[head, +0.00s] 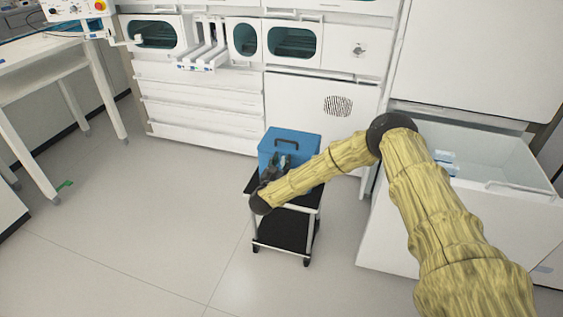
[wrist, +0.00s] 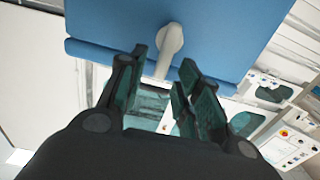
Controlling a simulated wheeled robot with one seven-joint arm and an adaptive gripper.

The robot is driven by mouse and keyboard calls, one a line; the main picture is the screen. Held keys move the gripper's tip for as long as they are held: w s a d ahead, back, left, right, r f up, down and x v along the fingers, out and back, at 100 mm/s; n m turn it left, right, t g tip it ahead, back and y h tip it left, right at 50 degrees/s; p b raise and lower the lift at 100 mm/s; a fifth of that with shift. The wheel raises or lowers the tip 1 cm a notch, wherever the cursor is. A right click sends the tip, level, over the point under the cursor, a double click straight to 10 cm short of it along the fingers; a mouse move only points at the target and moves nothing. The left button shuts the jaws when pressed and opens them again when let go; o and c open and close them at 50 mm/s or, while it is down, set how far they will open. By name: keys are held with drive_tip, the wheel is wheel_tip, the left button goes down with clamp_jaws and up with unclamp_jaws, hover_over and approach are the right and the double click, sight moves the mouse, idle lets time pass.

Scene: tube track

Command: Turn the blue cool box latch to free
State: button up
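The blue cool box (head: 291,147) stands on top of a small black cart, with a dark handle on its lid. In the wrist view the blue box (wrist: 225,30) fills the top. Its pale grey latch (wrist: 171,42) sticks out from the blue face, its lever running down between my fingers in the picture. My gripper (wrist: 167,85) is open, its two dark green-padded fingers apart on either side of the latch's lower end. I cannot tell whether a finger touches it. In the head view my gripper (head: 281,166) is at the box's front, which my arm partly hides.
The black cart (head: 282,230) has a lower shelf and stands on open floor. An open white drawer (head: 490,165) is at the right. White cabinets line the back, and a white table (head: 40,65) is at the left.

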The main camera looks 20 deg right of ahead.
drive_tip(key=shift+w+d, duration=0.1)
drive_tip(key=shift+w, duration=0.05)
clamp_jaws()
